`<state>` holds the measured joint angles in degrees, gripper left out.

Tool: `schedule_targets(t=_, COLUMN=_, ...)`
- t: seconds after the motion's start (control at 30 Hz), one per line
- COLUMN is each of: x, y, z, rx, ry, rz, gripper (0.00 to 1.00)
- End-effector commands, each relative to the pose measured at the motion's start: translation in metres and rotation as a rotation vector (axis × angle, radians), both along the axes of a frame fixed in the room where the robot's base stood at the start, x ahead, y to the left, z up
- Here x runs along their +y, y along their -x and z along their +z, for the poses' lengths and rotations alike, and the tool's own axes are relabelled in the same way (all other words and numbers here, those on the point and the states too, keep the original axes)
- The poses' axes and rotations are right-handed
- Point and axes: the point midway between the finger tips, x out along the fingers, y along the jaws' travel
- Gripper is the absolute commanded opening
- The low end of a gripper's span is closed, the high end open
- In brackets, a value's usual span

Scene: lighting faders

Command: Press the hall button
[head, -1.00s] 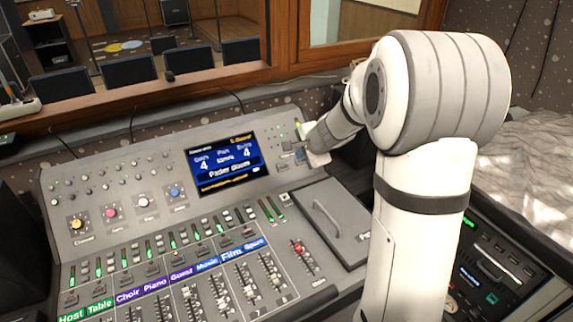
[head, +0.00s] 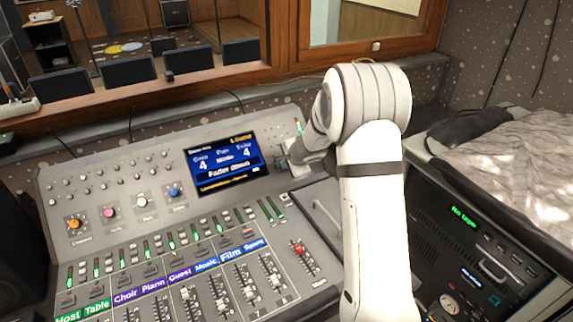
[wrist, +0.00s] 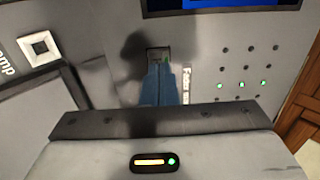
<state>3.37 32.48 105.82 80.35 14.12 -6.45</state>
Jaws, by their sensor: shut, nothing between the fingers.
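I cannot read a hall label in either view. In the wrist view a small square button (wrist: 158,54) with a greenish-grey face sits in the panel, partly hidden by my gripper (wrist: 160,66). My gripper's blue fingers are shut and empty, with their tips over the lower part of that button; I cannot tell whether they touch it. A label beginning "Fader" runs beside it. In the head view my gripper (head: 287,162) is at the console panel just right of the lit screen (head: 224,162), and my arm hides much of that area.
The mixing console (head: 90,225) has rows of knobs and faders, with a red fader cap (head: 299,249) near my arm. Another square button (wrist: 39,45) lies left in the wrist view. Green lights and dark holes sit to the right. A window ledge runs behind the console.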

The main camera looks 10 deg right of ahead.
Motion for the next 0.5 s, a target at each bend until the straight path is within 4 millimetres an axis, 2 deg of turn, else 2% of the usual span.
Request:
schedule_targets(t=0.2, x=0.0, y=0.0, z=0.0, rx=0.0, ry=0.0, rz=0.0, gripper=0.0)
schedule_targets(t=0.5, x=0.004, y=-0.01, z=-0.014, rx=0.0, ry=0.001, rz=0.001, gripper=0.0)
